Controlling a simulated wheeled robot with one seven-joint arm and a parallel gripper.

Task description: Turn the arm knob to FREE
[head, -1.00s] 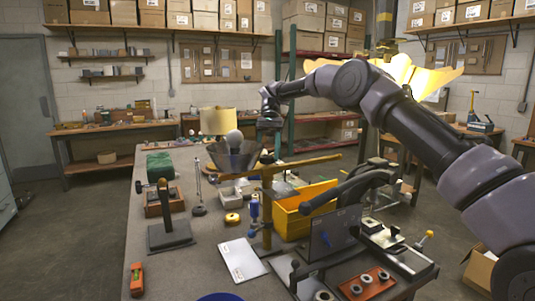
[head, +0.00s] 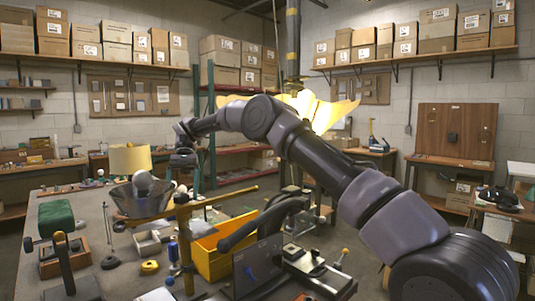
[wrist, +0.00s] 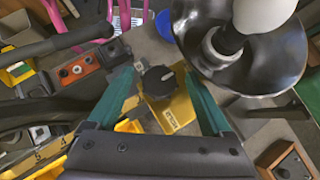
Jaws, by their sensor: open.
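In the wrist view a black knob (wrist: 157,78) sits on a brass-yellow block (wrist: 172,112) with a small label on it. My gripper (wrist: 158,76) is open, with its two teal fingers apart on either side of the knob in the picture. I cannot tell whether they touch it, and the label is too small to read. In the head view my gripper (head: 184,160) hangs above the brass arm (head: 215,199), close to its post. The dark lamp shade (head: 138,203) with a white bulb (head: 143,182) is at the arm's left end.
A yellow bin (head: 215,258) stands on the bench right of the post. A green block on a stand (head: 55,218) is at the left. In the wrist view the shade (wrist: 272,62) and bulb fill the upper right, close to my right finger.

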